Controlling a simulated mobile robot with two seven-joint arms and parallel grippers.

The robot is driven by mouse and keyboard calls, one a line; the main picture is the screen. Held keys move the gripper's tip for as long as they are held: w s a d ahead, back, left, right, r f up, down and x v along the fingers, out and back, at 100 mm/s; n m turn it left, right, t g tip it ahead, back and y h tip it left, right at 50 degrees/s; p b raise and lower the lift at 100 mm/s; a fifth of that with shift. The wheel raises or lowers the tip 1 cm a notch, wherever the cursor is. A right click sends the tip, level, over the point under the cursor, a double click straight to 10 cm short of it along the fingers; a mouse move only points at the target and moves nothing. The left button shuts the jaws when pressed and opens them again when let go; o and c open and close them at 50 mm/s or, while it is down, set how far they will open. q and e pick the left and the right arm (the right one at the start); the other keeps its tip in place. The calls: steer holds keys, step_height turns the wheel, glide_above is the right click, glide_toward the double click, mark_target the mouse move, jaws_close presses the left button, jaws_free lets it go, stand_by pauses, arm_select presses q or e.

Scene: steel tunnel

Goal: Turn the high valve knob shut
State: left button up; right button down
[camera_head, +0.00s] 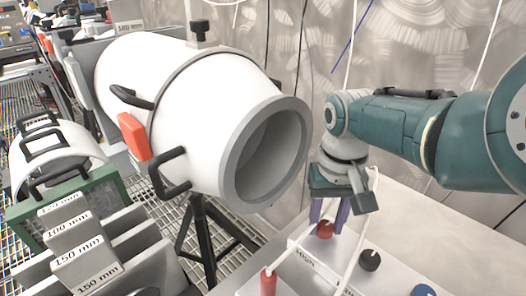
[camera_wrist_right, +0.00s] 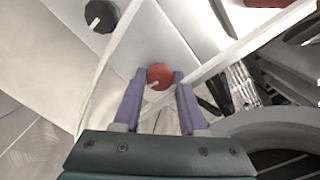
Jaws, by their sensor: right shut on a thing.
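The red valve knob (camera_head: 325,231) sits on a pale panel (camera_head: 300,279) at the lower right in the head view, beside small lettering that is hard to read. In the right wrist view the same red knob (camera_wrist_right: 160,77) lies between the two purple fingertips and shows a pale mark. My right gripper (camera_head: 327,220) reaches down from above and is shut on this knob; its fingers also show in the right wrist view (camera_wrist_right: 159,82). My left gripper is in neither view.
A black knob (camera_head: 370,260), a blue knob (camera_head: 424,291) and a red post (camera_head: 268,281) stand on the same panel. White cables (camera_head: 357,232) run close beside my right gripper. A large white cylinder (camera_head: 190,95) with a grey rim stands to the left.

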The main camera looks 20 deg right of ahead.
mark_target(326, 226)
steer(key=shift+n, duration=1)
steer(key=shift+c, duration=2.2)
jaws_free()
steer(key=shift+r, duration=0.15)
step_height(326, 226, up, 10)
steer(key=p, duration=0.7)
steer(key=shift+f, duration=0.2)
